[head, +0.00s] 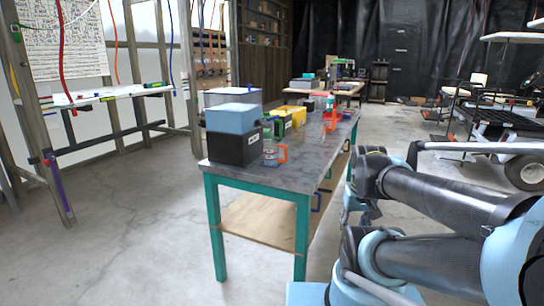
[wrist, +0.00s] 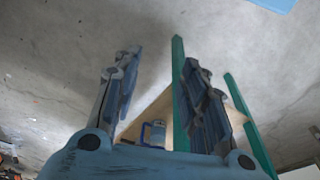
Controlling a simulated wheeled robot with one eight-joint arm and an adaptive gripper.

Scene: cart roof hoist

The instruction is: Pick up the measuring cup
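What looks like the measuring cup (head: 270,154), a clear cup with an orange handle, stands near the front end of the grey workbench (head: 310,169) in the head view. It is just right of a black box with a blue top. My gripper (wrist: 160,85) shows in the wrist view with its two fingers wide apart. Bare floor, teal bench legs and the wooden lower shelf show behind them. A small blue-and-grey shape (wrist: 153,133) low between the fingers is unclear. The cup cannot be made out in the wrist view, and my fingertips are not clear in the head view.
The black box (head: 233,148) with a blue box (head: 232,118) on it stands left of the cup. A yellow bin (head: 291,114) and an orange item (head: 329,121) stand farther back. A wheeled cart (head: 500,140) is at right. Floor left of the bench is clear.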

